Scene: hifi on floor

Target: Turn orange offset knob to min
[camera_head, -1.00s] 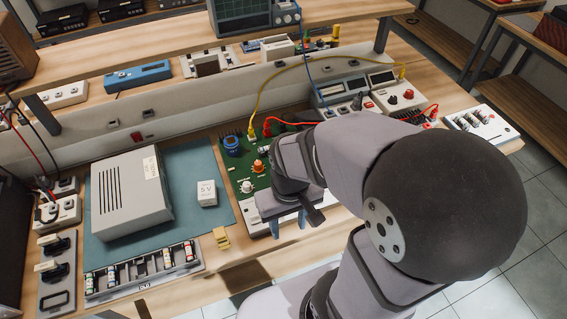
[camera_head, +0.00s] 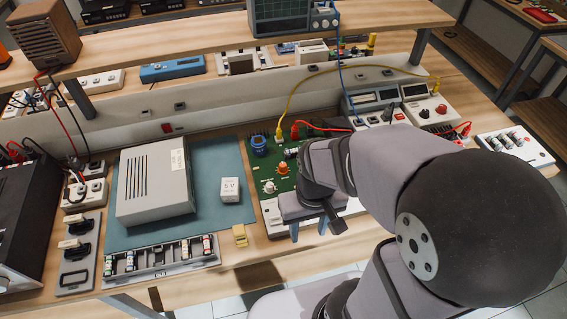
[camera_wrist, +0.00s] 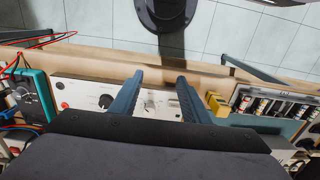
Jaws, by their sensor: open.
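The orange knob (camera_head: 283,168) stands on a green circuit board (camera_head: 282,152) in the head view. A white knob (camera_head: 269,187) is just in front of it and a blue round part (camera_head: 259,146) behind it. My gripper (camera_head: 308,228) is open and empty, with its blue fingers pointing down over the front edge of the white panel below the board, apart from the orange knob and nearer the bench's front. In the wrist view, my open fingers (camera_wrist: 160,78) are over the white panel (camera_wrist: 85,96); I cannot make out the orange knob there. My arm hides the board's right part.
A grey box (camera_head: 155,185) and a white 5 V block (camera_head: 230,189) sit on a teal mat left of the board. A yellow part (camera_head: 240,235) and a battery tray (camera_head: 160,260) lie near the bench's front edge. Yellow and red leads run from the board's back.

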